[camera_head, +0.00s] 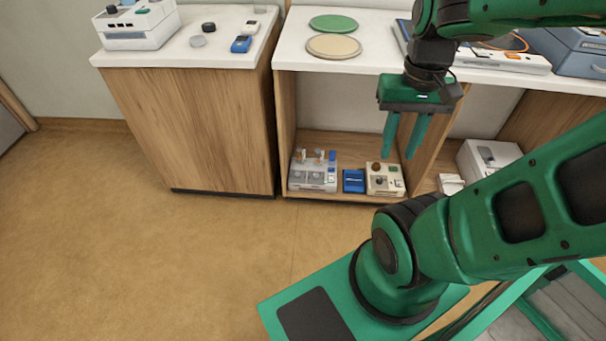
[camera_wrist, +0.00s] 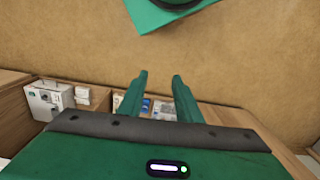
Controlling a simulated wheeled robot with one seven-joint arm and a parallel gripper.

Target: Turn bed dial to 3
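No dial is clearly marked as the bed dial. A beige box (camera_head: 384,188) with small round knobs stands on the low shelf at the right end of its row; its markings are too small to read. A white device (camera_head: 140,30) with a dark knob stands on the left cabinet, cut off by the top edge. My gripper (camera_head: 400,157) is open and empty, pointing down in front of the shelf unit, its fingertips over or near the beige box in the picture. In the wrist view my gripper (camera_wrist: 160,76) shows two fingers apart with nothing between them.
On the low shelf are a pale device (camera_head: 313,178) and a blue box (camera_head: 353,181). A white box (camera_head: 490,157) stands further right. The counter holds a green disc (camera_head: 333,23) and a beige disc (camera_head: 334,46). The floor (camera_head: 130,240) at left is clear.

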